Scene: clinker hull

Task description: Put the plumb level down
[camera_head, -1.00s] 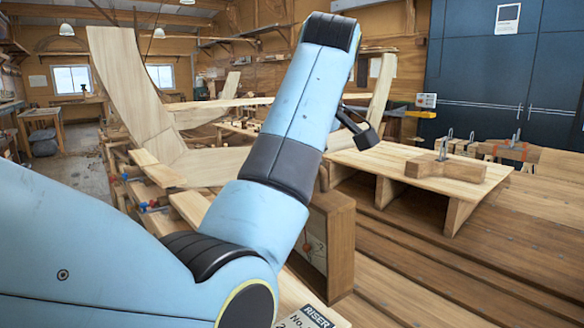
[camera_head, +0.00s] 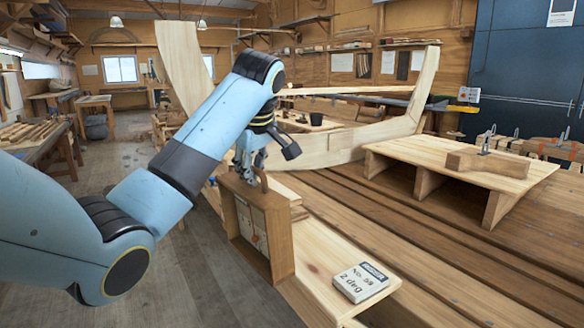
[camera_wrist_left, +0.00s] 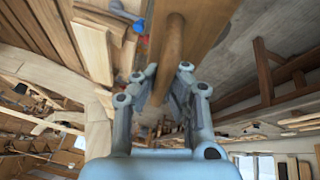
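The plumb level (camera_head: 283,240) looks like a shallow upright wooden box frame with a pale panel, a red mark and a handle on top. My left gripper (camera_head: 254,170) is above it, with its fingers around the handle. In the left wrist view the wooden handle (camera_wrist_left: 174,40) runs between the fingers of the left gripper (camera_wrist_left: 168,72), with the level's wood behind it. The level hangs upright at the near left edge of the workbench (camera_head: 430,235). I cannot tell whether its bottom touches anything. My right gripper is not in view.
A white riser block (camera_head: 361,282) lies on a pale plank at the bench's near end. A low plywood platform (camera_head: 395,150) carries a wooden block (camera_head: 488,163). The curved hull timbers (camera_head: 345,145) stand behind. Bare floor (camera_head: 190,285) lies left of the bench.

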